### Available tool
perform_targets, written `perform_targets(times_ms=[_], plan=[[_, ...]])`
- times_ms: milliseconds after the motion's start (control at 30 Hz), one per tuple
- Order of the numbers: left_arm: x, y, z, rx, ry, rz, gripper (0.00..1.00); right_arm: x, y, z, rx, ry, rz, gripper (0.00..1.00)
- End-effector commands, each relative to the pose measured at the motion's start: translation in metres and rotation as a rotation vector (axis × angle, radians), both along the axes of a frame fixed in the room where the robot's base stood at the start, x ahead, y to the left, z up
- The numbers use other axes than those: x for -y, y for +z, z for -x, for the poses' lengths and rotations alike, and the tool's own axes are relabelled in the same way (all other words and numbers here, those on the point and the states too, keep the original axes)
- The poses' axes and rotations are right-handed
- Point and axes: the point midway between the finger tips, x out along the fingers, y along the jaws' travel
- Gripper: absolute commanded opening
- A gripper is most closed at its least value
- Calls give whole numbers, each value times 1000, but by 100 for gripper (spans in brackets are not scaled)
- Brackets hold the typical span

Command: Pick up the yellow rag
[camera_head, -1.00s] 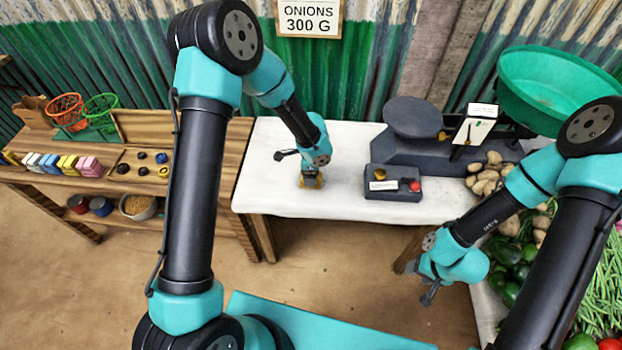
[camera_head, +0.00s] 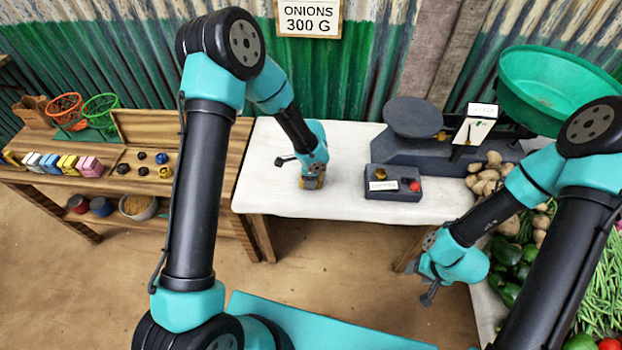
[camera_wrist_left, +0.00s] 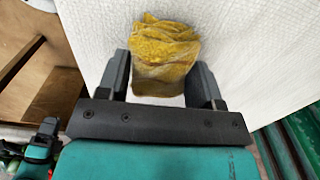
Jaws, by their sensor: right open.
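The yellow rag (camera_wrist_left: 165,55) is a bunched, folded cloth on the white tabletop in the left wrist view. In the head view only a small yellow bit of the rag (camera_head: 311,184) shows under my left gripper (camera_head: 312,178). In the left wrist view the two fingers of my left gripper (camera_wrist_left: 160,82) stand apart, one on each side of the rag's near end. I cannot tell whether they press on it. My right gripper (camera_head: 429,296) is open and empty, low in front of the table's right part.
A dark control box (camera_head: 394,187) stands right of my left gripper, with a scale (camera_head: 440,150) behind it. A wooden bench (camera_head: 205,155) with sponges and baskets is on the left. Vegetables (camera_head: 515,255) lie at the right. The white tabletop (camera_head: 262,185) is clear left of the gripper.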

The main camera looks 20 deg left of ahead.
Motion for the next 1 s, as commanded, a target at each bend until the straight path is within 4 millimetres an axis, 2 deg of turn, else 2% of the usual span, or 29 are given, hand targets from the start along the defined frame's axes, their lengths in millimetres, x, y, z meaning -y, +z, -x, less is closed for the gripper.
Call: perform_targets(times_ms=[33, 300, 667, 1000], plan=[[0, 0, 0, 0, 0, 0, 55, 0, 0, 0, 0, 0, 0, 52], [0, 0, 0, 0, 0, 0, 30, 0, 0, 0, 0, 0, 0, 52], [0, 4, 0, 1, 0, 0, 30, 0, 0, 0, 0, 0, 0, 52], [0, 28, -1, 3, 1, -1, 30, 0, 0, 0, 0, 0, 0, 52]])
